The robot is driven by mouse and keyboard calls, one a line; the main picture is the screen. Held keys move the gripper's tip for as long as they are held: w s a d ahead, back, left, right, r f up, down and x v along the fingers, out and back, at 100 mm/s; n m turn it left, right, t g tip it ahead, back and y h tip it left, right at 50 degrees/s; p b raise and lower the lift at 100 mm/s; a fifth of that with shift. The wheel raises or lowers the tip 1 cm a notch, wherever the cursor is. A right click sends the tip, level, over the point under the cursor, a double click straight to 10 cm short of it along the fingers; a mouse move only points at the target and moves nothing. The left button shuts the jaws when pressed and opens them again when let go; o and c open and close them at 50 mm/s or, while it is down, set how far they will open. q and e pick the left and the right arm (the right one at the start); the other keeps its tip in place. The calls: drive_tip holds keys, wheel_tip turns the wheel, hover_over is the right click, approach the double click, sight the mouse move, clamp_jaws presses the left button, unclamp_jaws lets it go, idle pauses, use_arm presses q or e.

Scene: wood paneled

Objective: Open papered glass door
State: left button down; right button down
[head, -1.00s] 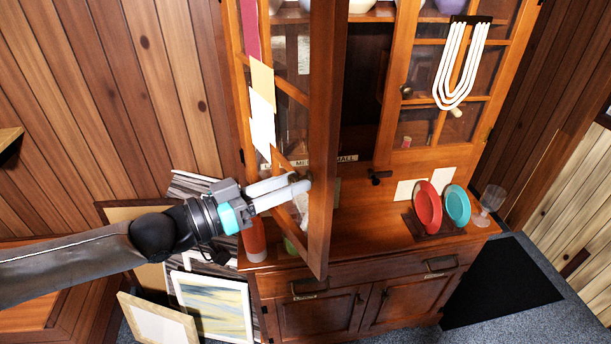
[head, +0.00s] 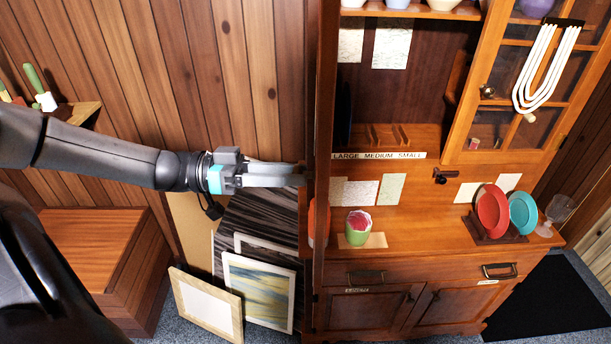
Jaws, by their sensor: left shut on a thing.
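The papered glass door (head: 325,120) of the wooden hutch stands swung out and is seen almost edge-on, as a narrow upright strip of wood. Its glass and papers are hidden at this angle. My left gripper (head: 293,175) comes in from the left and is shut at the door's left side, on the door's knob, which is mostly covered by the fingers. My right gripper is not in view.
A green cup (head: 358,228), a red plate (head: 491,211), a teal plate (head: 523,213) and a glass (head: 556,212) stand on the counter. Frames (head: 258,290) lean below my arm.

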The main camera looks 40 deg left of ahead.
use_arm(q)
drive_tip(key=shift+s+a, duration=0.2)
drive_tip(key=shift+a, duration=0.05)
drive_tip(key=c, duration=0.5)
unclamp_jaws()
drive_tip(key=b+v, duration=0.1)
drive_tip(key=v, duration=1.4)
drive_tip(key=shift+a, duration=0.15)
drive_tip(key=shift+w, duration=0.1)
